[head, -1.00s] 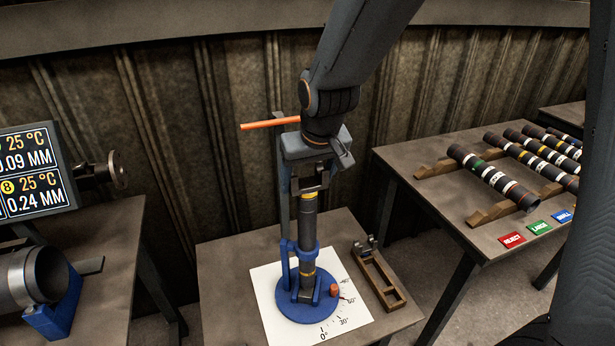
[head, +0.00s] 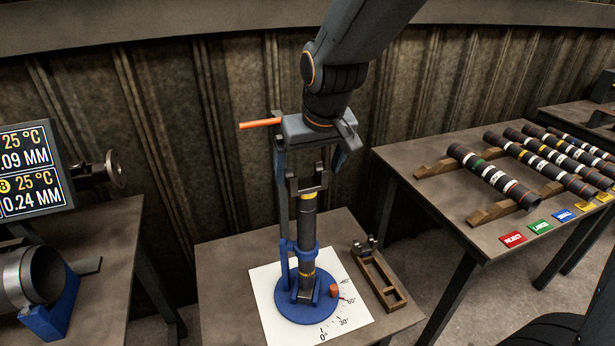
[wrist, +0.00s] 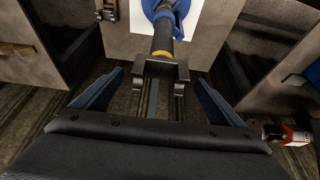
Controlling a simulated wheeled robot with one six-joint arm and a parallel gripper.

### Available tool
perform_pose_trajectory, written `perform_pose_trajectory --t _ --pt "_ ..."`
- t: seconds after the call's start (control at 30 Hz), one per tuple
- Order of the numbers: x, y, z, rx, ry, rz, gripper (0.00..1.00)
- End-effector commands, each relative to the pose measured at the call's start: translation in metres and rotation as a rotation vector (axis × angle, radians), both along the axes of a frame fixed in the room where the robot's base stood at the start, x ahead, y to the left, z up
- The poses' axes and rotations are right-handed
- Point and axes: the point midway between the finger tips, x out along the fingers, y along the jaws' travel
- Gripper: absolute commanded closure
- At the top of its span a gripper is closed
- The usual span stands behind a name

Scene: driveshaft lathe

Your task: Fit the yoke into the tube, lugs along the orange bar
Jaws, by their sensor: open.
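The dark tube (head: 308,228) with yellow bands stands upright in the blue fixture (head: 287,301). The yoke (head: 307,179) sits at the tube's top end, its two lugs pointing up. In the wrist view the yoke (wrist: 161,69) shows at the tube's end, between and beyond my fingers. My gripper (wrist: 160,92) is open, with its blue fingers apart on either side and not touching the yoke. In the head view it is above the yoke. The orange bar (head: 260,124) sticks out to the left at the post's top, partly hidden by my gripper.
A wooden rack (head: 379,279) with a small metal part at its far end lies right of the fixture. A right table (head: 470,150) holds several banded tubes on wooden rails. A display (head: 33,170) and a metal cylinder (head: 40,277) stand at left.

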Motion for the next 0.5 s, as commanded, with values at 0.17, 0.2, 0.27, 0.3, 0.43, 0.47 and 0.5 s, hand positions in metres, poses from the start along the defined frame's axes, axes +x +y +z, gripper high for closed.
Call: perform_pose_trajectory --t 0.17,0.2,0.27,0.3,0.43,0.47,0.5 --pt "-0.008 -0.002 0.022 0.001 -0.003 0.000 0.09" --pt "-0.009 -0.003 0.025 0.001 -0.003 0.000 0.09" --pt "-0.011 -0.003 0.029 0.001 -0.002 0.000 0.09" --pt "-0.012 -0.003 0.031 0.001 -0.002 0.000 0.09" --pt "-0.013 -0.004 0.033 0.000 -0.001 0.000 0.09" --pt "-0.013 -0.004 0.033 0.000 -0.001 0.000 0.09" --pt "-0.013 -0.004 0.033 0.000 -0.001 0.000 0.09"
